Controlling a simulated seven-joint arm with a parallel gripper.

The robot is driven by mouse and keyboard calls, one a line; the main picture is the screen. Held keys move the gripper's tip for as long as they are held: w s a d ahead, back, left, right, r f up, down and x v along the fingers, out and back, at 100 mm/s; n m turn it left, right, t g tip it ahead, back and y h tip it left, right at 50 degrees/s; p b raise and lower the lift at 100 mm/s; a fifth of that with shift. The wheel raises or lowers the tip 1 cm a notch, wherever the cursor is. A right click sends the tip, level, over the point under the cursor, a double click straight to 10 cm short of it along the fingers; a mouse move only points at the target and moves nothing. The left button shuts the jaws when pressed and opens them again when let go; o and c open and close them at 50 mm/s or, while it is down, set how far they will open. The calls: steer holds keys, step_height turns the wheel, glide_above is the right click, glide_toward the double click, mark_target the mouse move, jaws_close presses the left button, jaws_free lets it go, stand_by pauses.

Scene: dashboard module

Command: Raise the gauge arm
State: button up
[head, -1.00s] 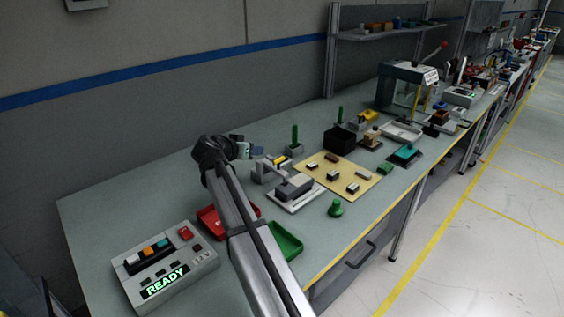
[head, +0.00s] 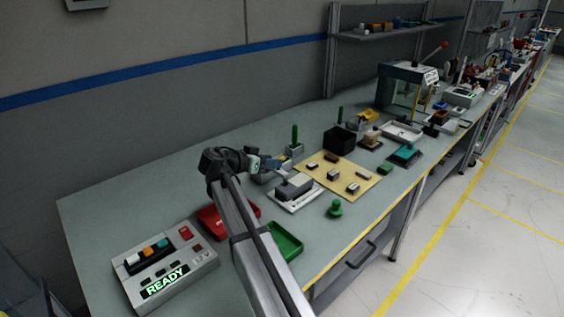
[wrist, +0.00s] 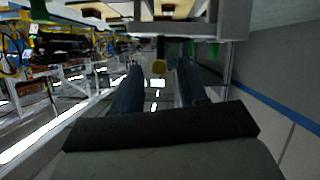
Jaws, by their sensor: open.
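The gauge (head: 294,188) is a grey block on a white base, in the middle of the bench in the head view. Its grey arm is partly hidden behind my gripper (head: 282,163), and I cannot make out its exact angle. My gripper is at the gauge's far left side, just above bench height. In the wrist view my two dark fingers (wrist: 161,82) stand apart.
A red tray (head: 212,222) and a green tray (head: 287,241) lie near my arm. A tan board (head: 340,187) with small blocks is right of the gauge. A green knob (head: 336,209) stands in front, and a green post (head: 295,140) behind. The READY panel (head: 165,265) is at left.

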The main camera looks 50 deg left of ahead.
steer(key=shift+x, duration=2.8)
jaws_close()
